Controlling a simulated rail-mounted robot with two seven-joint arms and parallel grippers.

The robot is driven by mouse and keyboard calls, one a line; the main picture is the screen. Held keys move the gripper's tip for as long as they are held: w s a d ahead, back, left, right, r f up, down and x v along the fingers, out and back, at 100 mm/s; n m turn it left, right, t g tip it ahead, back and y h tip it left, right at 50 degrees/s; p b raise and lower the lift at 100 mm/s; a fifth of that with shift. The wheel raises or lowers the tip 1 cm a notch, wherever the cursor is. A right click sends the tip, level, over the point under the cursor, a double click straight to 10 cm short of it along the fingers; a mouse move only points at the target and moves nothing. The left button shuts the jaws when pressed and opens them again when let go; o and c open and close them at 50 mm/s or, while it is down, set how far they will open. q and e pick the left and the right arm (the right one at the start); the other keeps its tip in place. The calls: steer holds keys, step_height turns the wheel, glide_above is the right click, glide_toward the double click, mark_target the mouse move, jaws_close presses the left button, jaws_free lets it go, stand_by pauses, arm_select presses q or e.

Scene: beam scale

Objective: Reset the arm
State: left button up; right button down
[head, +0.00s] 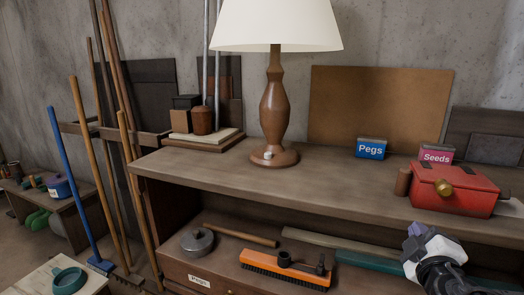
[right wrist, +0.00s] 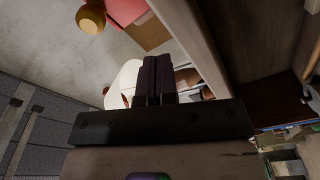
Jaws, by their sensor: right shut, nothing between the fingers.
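My right gripper (head: 415,232) is at the lower right of the head view, in front of the shelf unit. It is apart from the things on the top and lower shelves. In the right wrist view its dark fingers (right wrist: 155,78) are together, with nothing seen between them. My left gripper is in neither view. No beam scale can be made out in these views.
The wooden shelf top (head: 215,172) holds a lamp (head: 274,105), a blue Pegs box (head: 371,148), a pink Seeds box (head: 436,154) and a red box (head: 452,190). An orange brush (head: 285,270) lies on the lower shelf. Long-handled tools (head: 92,160) lean at left.

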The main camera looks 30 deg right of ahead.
step_height(320, 180, down, 16)
steer(key=s+g+y, duration=0.3)
steer(key=g+y, duration=0.1)
steer(key=s+a+f+m+g+y+p, duration=0.1)
steer(key=s+a+f+y+p, duration=0.15)
steer(key=a+f, duration=0.6)
steer(key=s+a+f+g+y+p, duration=0.15)
steer(key=a+f+y, duration=0.35)
steer(key=a, duration=0.7)
steer(key=s+a+f+m+g+p, duration=0.1)
steer(key=s+a+f+g+p, duration=0.15)
steer(key=s, duration=0.45)
steer(key=s+a+f+m+g+p, duration=0.1)
steer(key=s+a+f, duration=0.3)
steer(key=s, duration=0.2)
arm_select(q)
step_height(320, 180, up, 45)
steer(key=p, duration=3.6)
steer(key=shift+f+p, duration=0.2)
steer(key=shift+p, duration=0.1)
arm_select(e)
step_height(320, 180, up, 38)
steer(key=shift+d+f+y, duration=0.15)
steer(key=shift+d+y, duration=0.15)
steer(key=shift+y, duration=0.05)
